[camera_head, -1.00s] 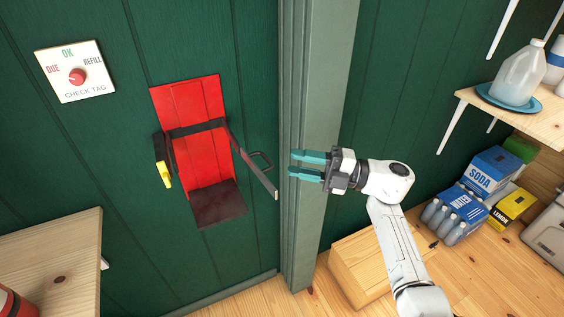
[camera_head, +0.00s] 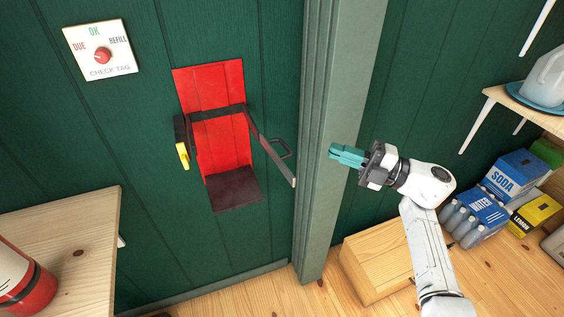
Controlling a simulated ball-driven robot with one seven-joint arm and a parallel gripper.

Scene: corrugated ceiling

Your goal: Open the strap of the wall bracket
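The wall bracket has a red back plate (camera_head: 222,145) on the green wall and a dark shelf (camera_head: 234,189) at its foot. A dark band crosses the plate. The strap (camera_head: 272,160) is a dark bar that stands swung out from the band's right end, its free end toward the door post, with a small loop handle (camera_head: 284,149) on it. A yellow latch (camera_head: 183,156) hangs at the bracket's left side, apart from the strap's free end. My gripper (camera_head: 334,151) is right of the strap, in front of the post. Its teal fingers are together and empty, not touching the strap.
A wooden shelf (camera_head: 60,245) with a red-and-white cylinder (camera_head: 22,285) is lower left. A check-tag plate (camera_head: 100,50) is upper left. A wooden block (camera_head: 375,262), drink packs (camera_head: 475,218) and a jug (camera_head: 548,78) are right.

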